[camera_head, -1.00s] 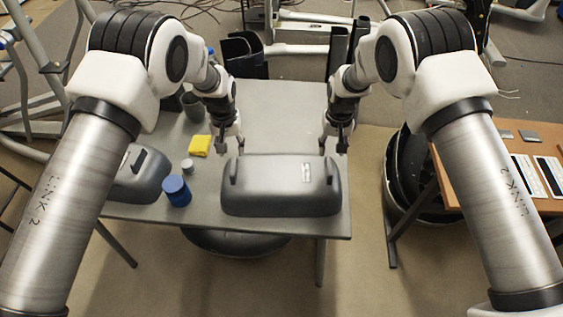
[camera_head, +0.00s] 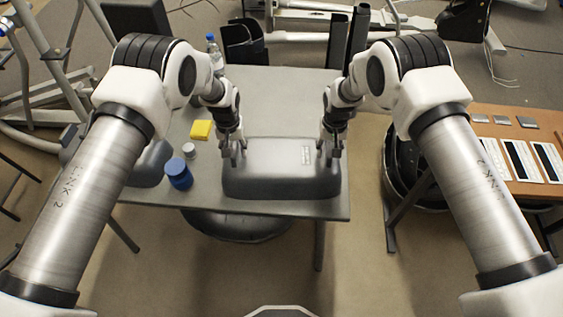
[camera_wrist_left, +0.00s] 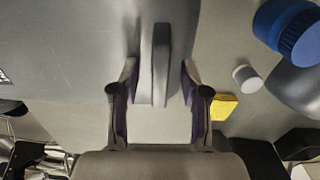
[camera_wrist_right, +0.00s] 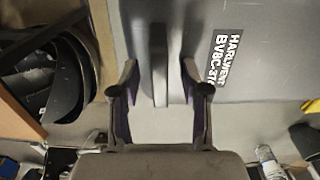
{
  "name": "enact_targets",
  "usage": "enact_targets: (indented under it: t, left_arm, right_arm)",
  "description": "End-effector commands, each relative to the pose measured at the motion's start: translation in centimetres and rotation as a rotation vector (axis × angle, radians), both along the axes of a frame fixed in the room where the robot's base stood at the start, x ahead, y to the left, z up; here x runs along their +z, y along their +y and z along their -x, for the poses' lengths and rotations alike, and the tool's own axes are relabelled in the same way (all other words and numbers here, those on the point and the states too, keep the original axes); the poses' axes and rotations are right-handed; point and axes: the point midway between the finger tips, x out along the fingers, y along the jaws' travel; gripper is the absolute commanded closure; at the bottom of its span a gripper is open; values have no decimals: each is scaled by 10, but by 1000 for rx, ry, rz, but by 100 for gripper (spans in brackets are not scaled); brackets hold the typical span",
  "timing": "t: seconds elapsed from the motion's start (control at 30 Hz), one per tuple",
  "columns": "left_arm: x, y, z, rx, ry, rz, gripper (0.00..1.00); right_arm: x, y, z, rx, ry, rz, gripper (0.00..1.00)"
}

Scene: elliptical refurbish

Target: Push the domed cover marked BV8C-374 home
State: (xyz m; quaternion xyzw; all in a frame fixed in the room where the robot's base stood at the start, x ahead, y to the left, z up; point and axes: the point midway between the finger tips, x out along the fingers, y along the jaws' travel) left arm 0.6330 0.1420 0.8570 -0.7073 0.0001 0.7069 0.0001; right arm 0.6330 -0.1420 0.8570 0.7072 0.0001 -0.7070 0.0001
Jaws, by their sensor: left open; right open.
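The grey domed cover (camera_head: 275,172) lies on the grey table near its front edge. Its label shows BV8C-37 with the end cut off in the right wrist view (camera_wrist_right: 222,58). A raised fin-like handle stands at each end. My left gripper (camera_head: 232,156) is open at the left handle, and its fingers are on either side of that handle (camera_wrist_left: 161,62) in the left wrist view. My right gripper (camera_head: 328,156) is open at the right handle, with its fingers on either side of that handle (camera_wrist_right: 159,62) in the right wrist view. I cannot tell whether the fingers touch the handles.
Left of the cover are a blue-lidded jar (camera_head: 179,174), a small grey cylinder (camera_head: 188,150) and a yellow block (camera_head: 201,130). Another grey domed part (camera_head: 150,164) is partly hidden behind my left arm. The table (camera_head: 280,100) is clear behind the cover.

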Motion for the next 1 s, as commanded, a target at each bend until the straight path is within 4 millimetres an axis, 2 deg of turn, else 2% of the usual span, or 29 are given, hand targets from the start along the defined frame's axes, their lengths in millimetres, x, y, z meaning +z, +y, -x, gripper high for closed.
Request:
enact_targets:
  t: [0.17, 0.27, 0.3, 0.73, 1.0]
  left_arm:
    - [0, 0, 0, 0, 0, 0, 54]
    - [0, 0, 0, 0, 0, 0, 86]
    - [0, 0, 0, 0, 0, 0, 100]
    - [4, 0, 0, 0, -1, 0, 100]
    - [38, 0, 0, 0, -1, 0, 100]
  right_arm:
    - [0, 0, 0, 0, 0, 0, 54]
    - [0, 0, 0, 0, 0, 0, 86]
    - [0, 0, 0, 0, 0, 0, 100]
    - [5, 0, -1, 0, -1, 0, 100]
    - [39, 0, -1, 0, -1, 0, 100]
